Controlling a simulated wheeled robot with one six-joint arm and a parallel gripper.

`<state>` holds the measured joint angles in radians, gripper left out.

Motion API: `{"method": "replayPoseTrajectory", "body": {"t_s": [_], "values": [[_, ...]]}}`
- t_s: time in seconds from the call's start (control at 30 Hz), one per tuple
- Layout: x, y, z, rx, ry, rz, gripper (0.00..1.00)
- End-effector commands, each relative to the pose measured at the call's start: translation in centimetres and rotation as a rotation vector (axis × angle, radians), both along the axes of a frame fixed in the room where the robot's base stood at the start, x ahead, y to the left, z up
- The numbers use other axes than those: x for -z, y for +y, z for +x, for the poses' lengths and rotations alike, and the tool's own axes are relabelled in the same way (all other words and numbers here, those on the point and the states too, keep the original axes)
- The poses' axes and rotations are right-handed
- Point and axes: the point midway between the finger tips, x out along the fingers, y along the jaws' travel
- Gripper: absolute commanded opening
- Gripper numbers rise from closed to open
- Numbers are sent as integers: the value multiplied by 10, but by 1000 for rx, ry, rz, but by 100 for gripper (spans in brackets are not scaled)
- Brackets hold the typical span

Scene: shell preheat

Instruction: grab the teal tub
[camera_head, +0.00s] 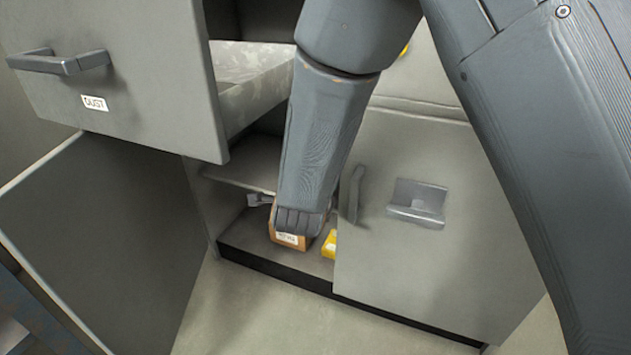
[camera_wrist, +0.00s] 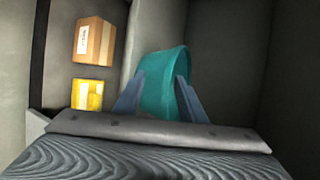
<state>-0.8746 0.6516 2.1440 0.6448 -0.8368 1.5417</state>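The teal tub (camera_wrist: 160,85) shows in the wrist view, inside a grey compartment. My gripper (camera_wrist: 160,76) has its two blue-grey fingers apart, one towards each side of the tub. The tub lies between or just beyond the fingertips. I cannot tell whether either finger touches it. In the head view my arm reaches down into the low cabinet opening and hides the tub.
A brown carton (camera_wrist: 94,40) and a yellow box (camera_wrist: 87,94) stand left of the tub. In the head view the carton (camera_head: 289,240) and yellow box (camera_head: 329,245) sit near the cabinet's front edge. An open drawer (camera_head: 150,105) overhangs at left; a grey panel with a handle (camera_head: 417,203) stands right.

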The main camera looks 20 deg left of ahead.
Motion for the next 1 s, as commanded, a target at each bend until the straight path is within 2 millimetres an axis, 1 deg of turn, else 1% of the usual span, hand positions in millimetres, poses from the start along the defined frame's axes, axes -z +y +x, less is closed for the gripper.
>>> {"method": "replayPoseTrajectory", "body": {"t_s": [0.17, 0.2, 0.37, 0.4, 0.43, 1.0], "values": [[-1, 1, 0, -1, 0, 0, 38], [-1, 1, 0, -1, 0, 0, 36], [-1, 1, 0, -1, 0, 0, 9], [-1, 1, 0, -1, 0, 0, 2], [-1, 1, 0, -1, 0, 0, 0], [-1, 1, 0, -2, -2, 1, 0]]}}
